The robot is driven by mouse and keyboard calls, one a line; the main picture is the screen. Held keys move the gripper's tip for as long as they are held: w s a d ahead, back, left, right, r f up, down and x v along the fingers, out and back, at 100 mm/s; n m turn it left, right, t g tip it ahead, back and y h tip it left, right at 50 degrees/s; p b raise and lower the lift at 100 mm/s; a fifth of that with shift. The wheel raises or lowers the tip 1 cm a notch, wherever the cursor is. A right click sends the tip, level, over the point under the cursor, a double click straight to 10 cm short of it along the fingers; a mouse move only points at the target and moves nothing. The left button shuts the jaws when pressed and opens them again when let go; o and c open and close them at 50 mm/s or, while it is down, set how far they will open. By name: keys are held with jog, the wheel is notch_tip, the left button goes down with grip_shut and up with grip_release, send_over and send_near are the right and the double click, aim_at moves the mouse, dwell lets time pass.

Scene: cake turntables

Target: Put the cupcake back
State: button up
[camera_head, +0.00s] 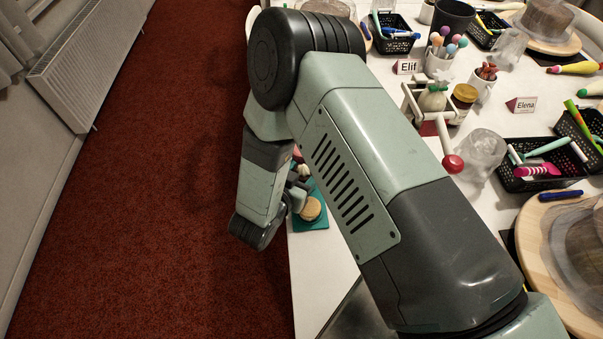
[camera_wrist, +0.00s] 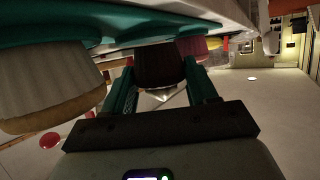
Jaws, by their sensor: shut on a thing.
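My gripper (camera_wrist: 158,76) is shut on a dark brown cupcake (camera_wrist: 159,62), with one teal finger on each side of it. The wrist view is turned over, so the teal board (camera_wrist: 140,20) shows along the top. The held cupcake's base is close to this board; I cannot tell whether it touches. A cupcake with a pale liner (camera_wrist: 45,85) stands on the board beside my gripper. In the head view, a tan-topped cupcake (camera_head: 311,208) stands on the teal board (camera_head: 313,225). My arm hides the held cupcake and most of the board there.
A pink item (camera_wrist: 192,47) is just behind the held cupcake. On the white table (camera_head: 313,270), a handled stand with a red knob (camera_head: 453,164), a glass jar (camera_head: 484,152) and a black basket (camera_head: 541,180) lie right of my arm. Red carpet is left of the table.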

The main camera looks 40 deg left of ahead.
jog(key=shift+f, duration=0.45)
jog(key=o, duration=1.1)
jog(key=shift+f, duration=0.2)
jog(key=shift+o, duration=0.2)
